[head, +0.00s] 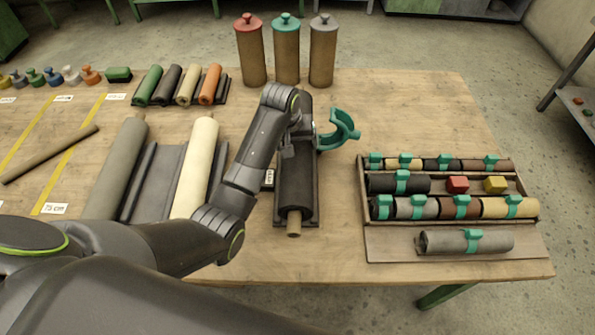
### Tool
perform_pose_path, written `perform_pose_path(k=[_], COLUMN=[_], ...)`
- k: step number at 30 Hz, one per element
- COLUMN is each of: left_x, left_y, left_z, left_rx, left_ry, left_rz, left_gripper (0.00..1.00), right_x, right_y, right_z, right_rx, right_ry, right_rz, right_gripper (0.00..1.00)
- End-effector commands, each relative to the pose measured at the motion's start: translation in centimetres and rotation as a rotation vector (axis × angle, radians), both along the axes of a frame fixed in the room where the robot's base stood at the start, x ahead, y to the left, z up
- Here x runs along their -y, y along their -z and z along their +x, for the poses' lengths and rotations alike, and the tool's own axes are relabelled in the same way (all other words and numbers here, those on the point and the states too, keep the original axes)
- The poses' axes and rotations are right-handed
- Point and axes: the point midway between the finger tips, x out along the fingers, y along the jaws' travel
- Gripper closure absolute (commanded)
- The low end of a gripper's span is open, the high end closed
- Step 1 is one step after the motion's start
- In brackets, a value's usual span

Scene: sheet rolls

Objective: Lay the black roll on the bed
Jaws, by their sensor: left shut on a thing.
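A black roll (295,185) with a wooden core end lies lengthwise on a dark bed (315,216) in the middle of the table. My left arm reaches over it, hiding part of its far half. My left gripper (317,138) is above the roll's right side, shut on what looks like a teal open-ring clip (345,130). The clip is held to the right of the roll, its opening facing away to the right. The exact grip is small and partly hidden. My right gripper is not in view.
To the left, a grey roll (117,170) and a cream roll (196,165) flank a dark, empty-looking bed (155,180). A wooden tray (362,195) at right holds several clipped rolls, with a grey roll (468,242) in front. Three capped cylinders (286,55) stand at the back.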

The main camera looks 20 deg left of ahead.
Motion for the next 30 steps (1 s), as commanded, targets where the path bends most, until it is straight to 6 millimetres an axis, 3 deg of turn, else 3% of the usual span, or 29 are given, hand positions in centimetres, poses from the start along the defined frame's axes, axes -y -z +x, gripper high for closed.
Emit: perform_pose_path(k=[1,4,13,22,30], left_x=[0.1,0.2,0.2,0.2,0.2], left_y=[-1.4,-1.3,2.9,4.7,7.6], left_z=[0.3,0.3,0.3,0.3,0.3], left_rx=[0.012,0.01,0.008,0.009,0.01], left_ry=[0.0,-0.001,-0.002,-0.001,-0.003], left_rz=[-0.001,-0.002,-0.002,-0.001,-0.001], left_gripper=[0.89,0.89,0.89,0.89,0.89], right_x=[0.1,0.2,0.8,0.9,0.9], right_y=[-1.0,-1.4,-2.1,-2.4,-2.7], right_z=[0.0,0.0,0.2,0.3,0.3], right_rx=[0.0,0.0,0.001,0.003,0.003], right_ry=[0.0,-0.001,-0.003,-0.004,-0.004], right_rz=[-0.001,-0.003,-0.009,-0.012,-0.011], right_gripper=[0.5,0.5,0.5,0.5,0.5])
